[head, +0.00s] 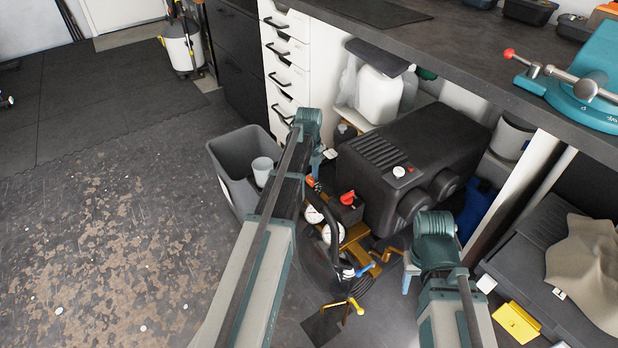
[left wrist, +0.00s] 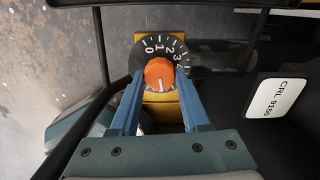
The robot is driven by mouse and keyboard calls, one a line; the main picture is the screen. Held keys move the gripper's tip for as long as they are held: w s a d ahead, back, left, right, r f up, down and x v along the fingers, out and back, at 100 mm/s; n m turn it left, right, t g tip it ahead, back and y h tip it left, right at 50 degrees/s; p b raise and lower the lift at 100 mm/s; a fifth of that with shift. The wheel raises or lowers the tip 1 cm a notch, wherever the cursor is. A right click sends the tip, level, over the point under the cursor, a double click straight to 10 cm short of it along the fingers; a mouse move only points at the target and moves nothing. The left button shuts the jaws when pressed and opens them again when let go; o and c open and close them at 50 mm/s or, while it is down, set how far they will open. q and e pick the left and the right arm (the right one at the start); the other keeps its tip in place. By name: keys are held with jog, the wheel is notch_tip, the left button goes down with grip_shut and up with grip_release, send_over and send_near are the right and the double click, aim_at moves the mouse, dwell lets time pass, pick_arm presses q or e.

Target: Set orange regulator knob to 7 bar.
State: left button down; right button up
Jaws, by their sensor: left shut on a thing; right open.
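The knob's white mark points down in the left wrist view, toward my gripper's palm. Other numbers are hidden or too small to read. My left gripper (left wrist: 158,84) is shut on the knob, one blue finger on each side. In the head view a small orange part (head: 312,183), likely this knob, shows beside my left arm, which hides much of the gripper. My right gripper (head: 409,274) is open and empty, right of the brass-coloured fittings.
White-faced gauges (head: 333,233), a red knob (head: 347,198), a blue lever (head: 366,268) and a yellow handle (head: 345,305) crowd the unit. A black machine (head: 425,150) stands behind. A grey bin (head: 232,160) is at left. Open floor lies further left.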

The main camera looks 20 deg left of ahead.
aim_at(309, 180)
pick_arm(q)
jog(key=shift+m, duration=0.9)
jog(key=shift+c, duration=1.9)
grip_release()
notch_tip(309, 180, up, 14)
jog(key=p, duration=1.4)
jog(key=shift+f, duration=0.1)
